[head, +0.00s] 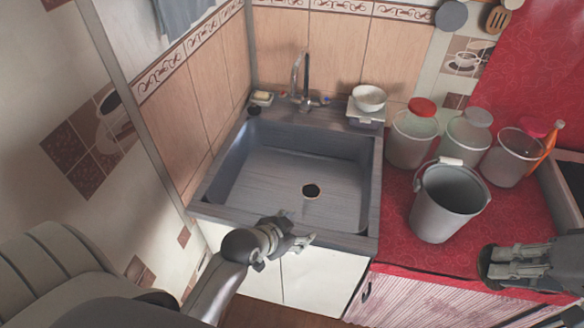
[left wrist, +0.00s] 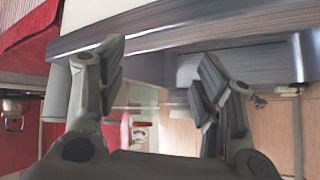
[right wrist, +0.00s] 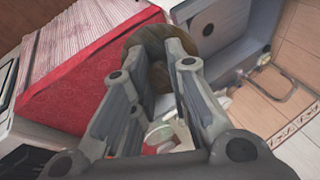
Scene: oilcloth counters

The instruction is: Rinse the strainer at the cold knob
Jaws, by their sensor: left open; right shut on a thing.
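The strainer (right wrist: 152,62) shows in the right wrist view as a round brownish thing between the fingers of my right gripper (right wrist: 158,50), which is shut on it. In the head view my right gripper (head: 505,262) is over the red counter at the lower right and hides most of the strainer. My left gripper (head: 298,229) is open and empty near the front edge of the sink (head: 345,240). The tap (head: 303,78) stands at the back of the sink, with a small knob on each side; the right one (head: 325,100) looks bluish. No water shows running.
A grey bucket (head: 446,205) stands on the red counter (head: 396,215) between my right gripper and the sink. Several lidded jars (head: 411,140) stand behind it. A white bowl (head: 369,97) sits at the sink's back right corner. The basin is empty.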

